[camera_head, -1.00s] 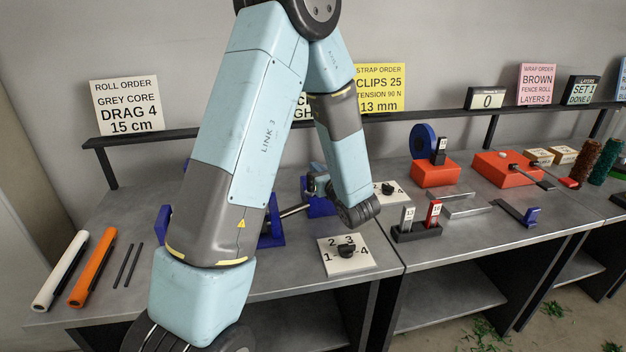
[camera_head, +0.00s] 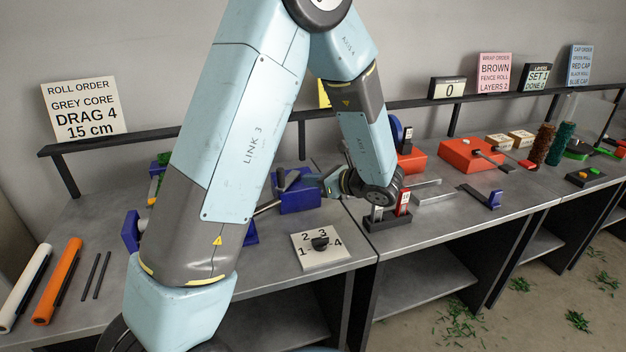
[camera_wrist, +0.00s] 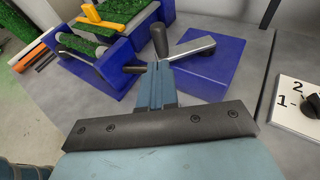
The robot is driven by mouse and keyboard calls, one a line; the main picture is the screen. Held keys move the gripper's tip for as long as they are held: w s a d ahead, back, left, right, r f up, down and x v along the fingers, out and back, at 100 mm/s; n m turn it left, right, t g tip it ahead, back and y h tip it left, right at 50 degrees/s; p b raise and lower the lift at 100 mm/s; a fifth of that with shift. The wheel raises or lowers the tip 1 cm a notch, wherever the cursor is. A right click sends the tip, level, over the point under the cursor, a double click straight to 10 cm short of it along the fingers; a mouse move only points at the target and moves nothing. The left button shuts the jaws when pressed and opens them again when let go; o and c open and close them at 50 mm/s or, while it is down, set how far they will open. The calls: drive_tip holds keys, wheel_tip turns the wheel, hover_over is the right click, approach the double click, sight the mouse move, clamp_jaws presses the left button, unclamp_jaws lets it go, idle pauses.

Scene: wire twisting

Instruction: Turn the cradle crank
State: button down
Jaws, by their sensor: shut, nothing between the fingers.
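The blue cradle holds a green roll (camera_wrist: 85,45) in the wrist view. Beside it, a blue block (camera_wrist: 192,76) carries the crank, with a silver arm (camera_wrist: 192,47) and a black upright handle (camera_wrist: 160,42). A thin shaft runs left from the crank. In the head view the blue block (camera_head: 300,200) shows right of my forearm, which hides much of the cradle. My gripper (camera_wrist: 158,68) is shut and empty. Its tips point at the crank and overlap the handle's foot in the wrist view; I cannot tell whether they touch.
A numbered dial plate (camera_head: 305,258) lies in front of the block. A holder (camera_head: 388,222) with a red tag stands just beside my wrist. White and orange tubes (camera_head: 58,280) lie at the left.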

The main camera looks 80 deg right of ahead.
sight(283, 174)
drive_tip(key=x, duration=0.9)
drive_tip(key=shift+w+d+r, duration=0.2)
drive_tip(key=shift+w+r, duration=0.05)
drive_tip(key=shift+r, duration=0.1)
drive_tip(key=shift+w+d, duration=0.3)
drive_tip(key=shift+w, duration=0.2)
